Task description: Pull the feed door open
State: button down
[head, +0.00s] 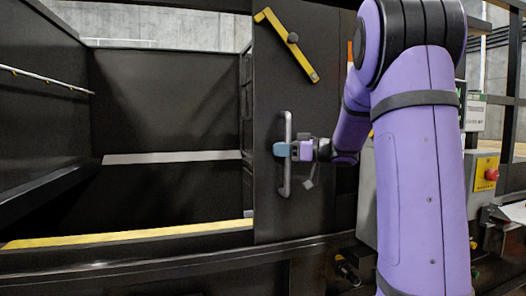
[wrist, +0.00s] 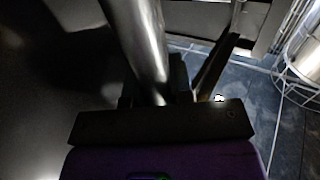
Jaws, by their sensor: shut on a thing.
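The feed door (head: 268,215) is a dark upright panel right of the compactor's open bay in the head view. A grey vertical bar handle (head: 287,178) is fixed to its face. My gripper (head: 284,150) is at the handle's middle, reaching in from the right, and is shut on the bar. In the wrist view the handle (wrist: 136,40) runs down as a shiny metal tube between the fingers of my gripper (wrist: 158,98). The fingertips are partly hidden by the bar and shadow. A yellow latch bar (head: 288,45) slants across the door's upper part.
The bay (head: 165,105) left of the door is open and looks empty, with a yellow-edged sill (head: 125,237). A control box with a red button (head: 491,174) stands at the right. A wire basket (wrist: 303,60) stands on the tiled floor in the wrist view.

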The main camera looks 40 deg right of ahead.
jog(key=shift+s+d, duration=0.25)
jog(key=shift+d, duration=0.45)
jog(key=c, duration=1.3)
grip_release()
jog(key=v, duration=1)
jog(key=shift+s+d, duration=0.25)
